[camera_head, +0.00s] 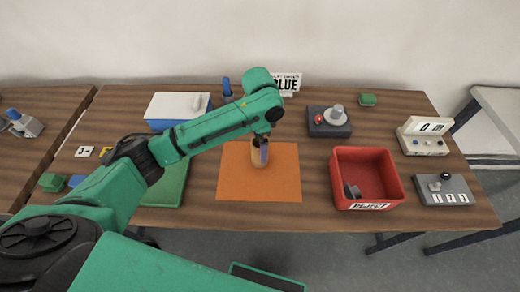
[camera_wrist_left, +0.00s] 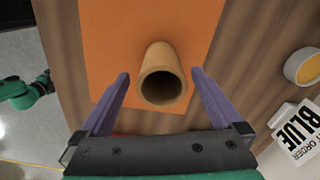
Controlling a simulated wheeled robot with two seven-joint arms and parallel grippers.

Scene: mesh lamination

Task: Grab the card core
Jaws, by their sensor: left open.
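The card core (camera_head: 257,155), a short tan cardboard tube, stands on the orange mat (camera_head: 230,183) in the middle of the table. Its open end shows in the left wrist view (camera_wrist_left: 162,84). My left gripper (camera_head: 263,148) is over the mat at the core. In the left wrist view its two purple fingers (camera_wrist_left: 160,82) are open, one on each side of the tube, with gaps between finger and tube. In the head view the gripper partly hides the core. My right gripper is not in either view.
A red bin (camera_head: 340,163) labelled reject stands right of the mat. Behind are a blue-and-white box (camera_head: 170,105), a "BLUE" sign (camera_head: 287,84) and a dark device with knobs (camera_head: 328,125). A green mat (camera_head: 170,183) lies left. Control boxes stand at the right edge.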

